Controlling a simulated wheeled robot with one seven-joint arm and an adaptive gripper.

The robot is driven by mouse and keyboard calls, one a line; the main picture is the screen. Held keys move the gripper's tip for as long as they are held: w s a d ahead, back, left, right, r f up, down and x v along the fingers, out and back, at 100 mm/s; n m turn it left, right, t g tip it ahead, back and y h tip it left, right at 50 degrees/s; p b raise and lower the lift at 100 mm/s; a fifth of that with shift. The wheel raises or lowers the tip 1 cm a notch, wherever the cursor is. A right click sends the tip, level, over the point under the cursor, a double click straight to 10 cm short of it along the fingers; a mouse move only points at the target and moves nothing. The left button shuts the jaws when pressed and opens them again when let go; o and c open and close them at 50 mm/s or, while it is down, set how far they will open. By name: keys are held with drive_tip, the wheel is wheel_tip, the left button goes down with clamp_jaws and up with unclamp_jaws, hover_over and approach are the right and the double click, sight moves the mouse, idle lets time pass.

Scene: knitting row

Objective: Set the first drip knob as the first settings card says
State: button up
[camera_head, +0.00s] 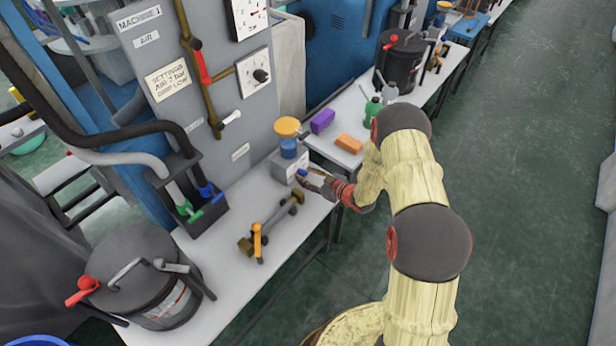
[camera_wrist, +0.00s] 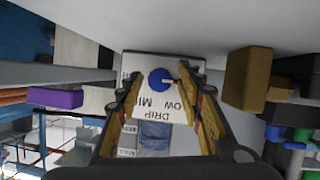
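The settings card (camera_head: 168,80) on the machine 1 panel reads air 7 bar, drip LOW. The drip unit's pale box (camera_head: 286,166), with a blue reservoir and orange cap, stands at the bench's right end. Its blue knob (camera_head: 303,172) faces my gripper (camera_head: 318,181). In the wrist view, the blue knob (camera_wrist: 158,79) lies between the fingertips of my gripper (camera_wrist: 163,90), with gaps on both sides. The fingers are apart and empty. The knob's pale mark points right in that view. Printed DRIP shows inverted; the fingers partly hide the other scale words.
A purple block (camera_head: 323,121) and an orange block (camera_head: 349,144) lie on the bench beyond. A brass valve piece with an orange lever (camera_head: 258,243) lies on the near bench. A dark lidded pot (camera_head: 143,275) stands at lower left. The aisle floor (camera_head: 530,200) at right is clear.

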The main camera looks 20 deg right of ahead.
clamp_jaws()
drive_tip(key=shift+p, duration=0.3)
idle(0.3)
drive_tip(key=shift+d+r+m+g+y+p, duration=0.15)
drive_tip(key=shift+m+g+y+p, duration=0.45)
drive_tip(key=shift+m, duration=0.3)
drive_tip(key=shift+w+m+g+y+p, duration=0.1)
drive_tip(key=shift+m+g+y+p, duration=0.2)
drive_tip(key=shift+m+y+p, duration=0.65)
drive_tip(key=m, duration=0.1)
drive_tip(key=m+y, duration=0.1)
drive_tip(key=m, duration=0.2)
drive_tip(key=shift+w+d+f+g+y, duration=0.15)
drive_tip(key=shift+f+g+y, duration=0.1)
drive_tip(key=shift+g+y, duration=0.15)
drive_tip(key=shift+m, duration=0.25)
drive_tip(key=shift+o, duration=0.5)
unclamp_jaws()
drive_tip(key=shift+o, duration=0.4)
